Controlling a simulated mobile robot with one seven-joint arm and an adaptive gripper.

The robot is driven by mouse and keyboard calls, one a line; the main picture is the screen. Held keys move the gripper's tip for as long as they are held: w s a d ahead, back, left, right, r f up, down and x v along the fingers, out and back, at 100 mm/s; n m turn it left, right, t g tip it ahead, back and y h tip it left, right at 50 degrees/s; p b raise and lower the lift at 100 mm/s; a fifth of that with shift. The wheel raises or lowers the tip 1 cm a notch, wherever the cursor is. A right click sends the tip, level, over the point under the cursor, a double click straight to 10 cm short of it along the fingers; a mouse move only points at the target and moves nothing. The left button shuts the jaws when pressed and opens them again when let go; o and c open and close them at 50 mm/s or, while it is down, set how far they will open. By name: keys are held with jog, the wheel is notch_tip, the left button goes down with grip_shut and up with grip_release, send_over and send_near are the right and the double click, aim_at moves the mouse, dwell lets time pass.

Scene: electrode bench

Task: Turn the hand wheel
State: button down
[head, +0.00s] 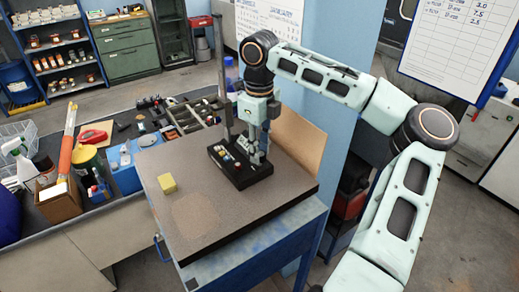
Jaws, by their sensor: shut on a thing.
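A black device (222,183) with small red, white and yellow parts on its top stands on the dark board of the blue bench. A grey upright post (226,125) stands at the back of it. My gripper (257,158) points down at the right part of the device, with its fingers low at its top. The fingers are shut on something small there. The hand wheel cannot be made out clearly; the fingers seem to be on it and hide most of it.
The front of the board is clear. Tools, a bottle, boxes and an organiser tray (190,115) crowd the bench behind and left. A tan panel (298,138) stands at the board's right back edge.

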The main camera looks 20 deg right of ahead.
jog(key=c, duration=1.6)
grip_release()
notch_tip(320, 180, up, 7)
jog(key=shift+r, duration=0.2)
